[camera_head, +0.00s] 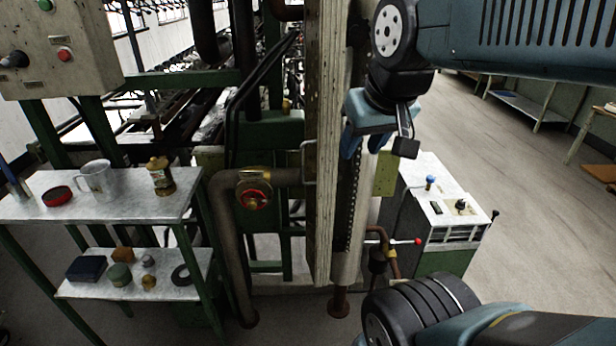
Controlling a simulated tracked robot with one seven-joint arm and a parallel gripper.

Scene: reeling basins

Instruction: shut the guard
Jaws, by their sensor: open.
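The guard (322,230) looks to be the tall, worn cream panel upright in the middle of the head view. I see it nearly edge-on, swung out toward me, so it stands open. A pale pull handle (307,162) is on its left side. A dark, toothed hinge-like strip (348,205) runs up its right side. My gripper (378,148) is just right of the panel, pointing down, with its fingers apart and nothing seen between them. I cannot tell whether a finger touches the panel. My wrist hides part of what is behind.
A metal shelf (125,208) with a mug and tins stands left, below a control box (60,45). A pipe with a red-handled valve (254,197) is left of the panel. A white-topped cabinet (440,195) and red-knobbed lever (417,241) are right.

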